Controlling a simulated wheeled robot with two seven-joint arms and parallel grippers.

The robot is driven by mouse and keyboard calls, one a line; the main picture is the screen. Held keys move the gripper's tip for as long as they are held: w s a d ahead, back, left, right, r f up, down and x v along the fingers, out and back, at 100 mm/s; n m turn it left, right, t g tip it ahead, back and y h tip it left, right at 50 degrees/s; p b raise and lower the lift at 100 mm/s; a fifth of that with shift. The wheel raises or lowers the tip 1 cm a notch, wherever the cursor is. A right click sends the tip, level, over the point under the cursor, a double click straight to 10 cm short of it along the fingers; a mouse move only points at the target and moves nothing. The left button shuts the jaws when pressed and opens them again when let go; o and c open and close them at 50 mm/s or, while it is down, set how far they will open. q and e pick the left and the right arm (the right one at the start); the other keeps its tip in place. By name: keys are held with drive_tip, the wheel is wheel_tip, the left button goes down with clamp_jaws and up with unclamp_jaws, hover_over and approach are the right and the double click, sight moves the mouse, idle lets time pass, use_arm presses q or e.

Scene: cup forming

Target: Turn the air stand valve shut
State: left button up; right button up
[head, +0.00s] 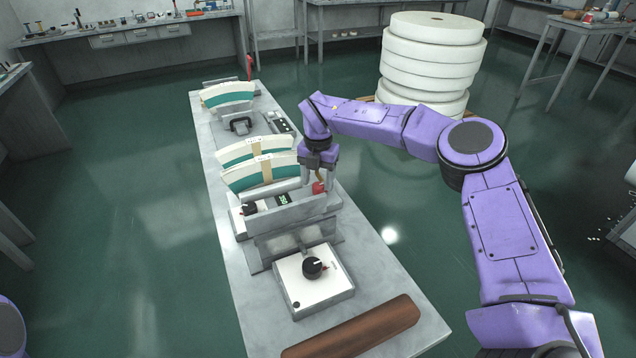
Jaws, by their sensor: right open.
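My right gripper (320,178) points down over the forming machine (290,208) on the long grey bench (385,268). It is open, with its fingers just above or around a small red knob (318,188) at the machine's right end. I cannot tell whether they touch it. No label shows which part is the air stand valve. A black knob with a pointer (312,267) sits on a white box (301,292) at the near end of the bench. A red upright piece (249,67) stands at the bench's far end. My left gripper is out of view.
Curved white and green pieces (262,171) stand behind the machine. A brown bar (352,331) lies along the bench's near edge. A tall stack of white rolls (430,62) stands right of the bench. The green floor to the left is clear.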

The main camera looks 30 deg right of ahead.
sight(318, 185)
wheel_tip(318, 185, up, 9)
drive_tip(key=shift+b, duration=0.4)
